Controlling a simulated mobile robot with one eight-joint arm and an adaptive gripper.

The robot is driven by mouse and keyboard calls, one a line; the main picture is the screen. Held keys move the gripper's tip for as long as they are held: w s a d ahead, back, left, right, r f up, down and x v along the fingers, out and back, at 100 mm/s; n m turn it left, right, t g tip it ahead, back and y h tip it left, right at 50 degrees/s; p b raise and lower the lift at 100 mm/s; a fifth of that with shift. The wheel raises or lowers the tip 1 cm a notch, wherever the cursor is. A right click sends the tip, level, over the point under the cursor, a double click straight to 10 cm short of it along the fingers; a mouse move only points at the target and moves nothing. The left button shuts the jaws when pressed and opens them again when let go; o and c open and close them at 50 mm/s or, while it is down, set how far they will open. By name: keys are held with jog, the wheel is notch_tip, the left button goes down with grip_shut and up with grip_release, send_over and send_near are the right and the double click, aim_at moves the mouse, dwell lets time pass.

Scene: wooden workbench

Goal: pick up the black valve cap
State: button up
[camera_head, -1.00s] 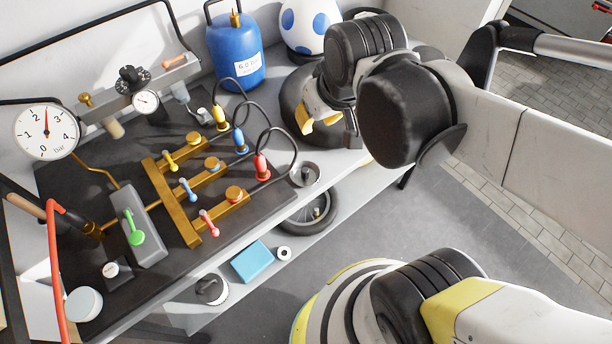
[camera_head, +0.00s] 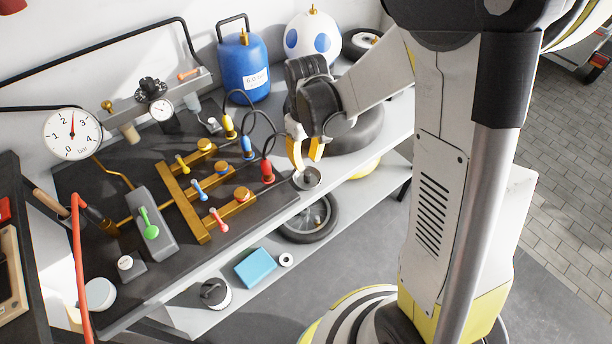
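A small round metal dish (camera_head: 313,184) sits at the front right edge of the bench. A tiny dark spot shows in its middle, which may be the black valve cap; it is too small to tell. My gripper (camera_head: 306,157), with yellow fingers, is just above the dish, pointing down. Its fingers look apart, with a gap between them and nothing visible in it. The fingertips partly cover the back of the dish.
Red (camera_head: 267,172), blue (camera_head: 247,147) and yellow (camera_head: 229,126) hose connectors stand left of my gripper. A blue gas bottle (camera_head: 245,72) and a black tire (camera_head: 357,132) are behind it. A wheel (camera_head: 309,219) lies on the lower shelf.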

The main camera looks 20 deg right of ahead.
aim_at(307, 174)
notch_tip(307, 174, down, 6)
jog(key=b, duration=0.3)
jog(key=shift+d+f, duration=0.1)
jog(key=shift+f, duration=0.1)
jog(key=shift+s+r, duration=0.1)
jog(key=c, duration=0.5)
